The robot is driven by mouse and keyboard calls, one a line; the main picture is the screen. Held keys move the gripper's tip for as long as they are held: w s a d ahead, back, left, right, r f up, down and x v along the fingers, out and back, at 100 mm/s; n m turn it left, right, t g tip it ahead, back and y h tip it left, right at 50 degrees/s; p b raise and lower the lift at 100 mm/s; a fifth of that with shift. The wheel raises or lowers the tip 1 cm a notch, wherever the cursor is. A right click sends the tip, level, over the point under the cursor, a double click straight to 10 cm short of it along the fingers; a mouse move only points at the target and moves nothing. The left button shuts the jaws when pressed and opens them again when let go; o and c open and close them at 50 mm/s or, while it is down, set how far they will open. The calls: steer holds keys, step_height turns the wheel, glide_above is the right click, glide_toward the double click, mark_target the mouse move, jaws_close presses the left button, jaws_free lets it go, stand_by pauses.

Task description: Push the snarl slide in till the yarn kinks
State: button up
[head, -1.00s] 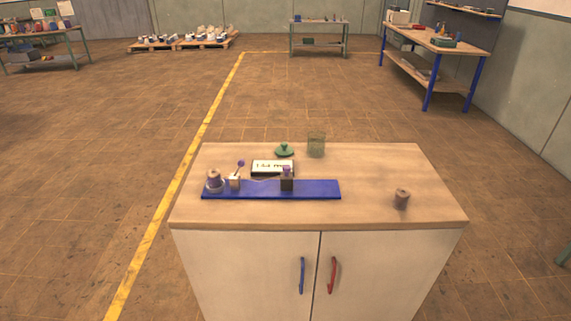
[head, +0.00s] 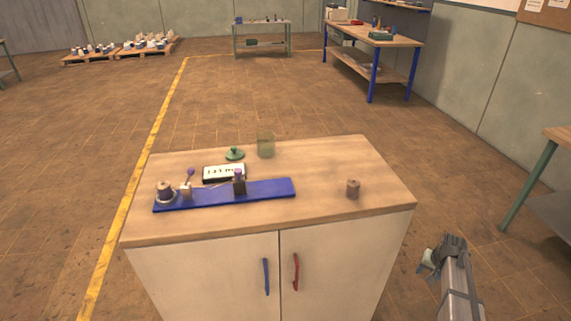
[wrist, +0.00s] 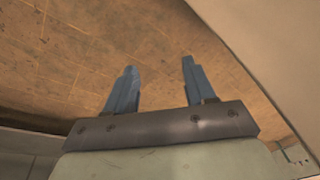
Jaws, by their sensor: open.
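A long blue base (head: 275,190) lies on the cabinet top. At its left end stands a brown spool (head: 165,189). Beside the spool is a small pale block with a purple-knobbed lever (head: 190,173). Further right on the base is a dark block with a purple top (head: 239,184), which looks like the snarl slide. A thin pale yarn runs between the two blocks; I cannot make out any kink. My gripper (wrist: 159,66) is open and empty in the wrist view, above the floor. My arm shows low on the right in the head view, off the cabinet, well away from the slide.
Behind the base are a display (head: 224,172) with blurred digits, a green knobbed lid (head: 235,154) and a greenish glass jar (head: 266,145). Another spool (head: 353,188) stands alone at the right on the cabinet top (head: 320,165). The cabinet front has a blue and a red handle.

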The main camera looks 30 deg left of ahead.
steer(key=w+a+r+t+y, duration=0.1)
steer(key=w+a+r, duration=0.4)
steer(key=r, duration=0.5)
steer(key=w+a+r+t, duration=0.25)
steer(key=w+r, duration=0.35)
steer(key=r, duration=0.3)
steer(key=w+a+r+t+y, duration=0.1)
steer(key=w+a+r, duration=0.45)
steer(key=r, duration=0.45)
steer(key=s+a+r, duration=0.1)
steer(key=a+r, duration=0.5)
steer(key=a, duration=0.2)
step_height(320, 180, up, 16)
steer(key=g+h, duration=0.3)
steer(key=g, duration=0.4)
glide_above(238, 170)
steer(key=shift+m+t, duration=0.25)
steer(key=shift+m, duration=0.15)
step_height(238, 170, down, 14)
steer(key=shift+f, duration=0.1)
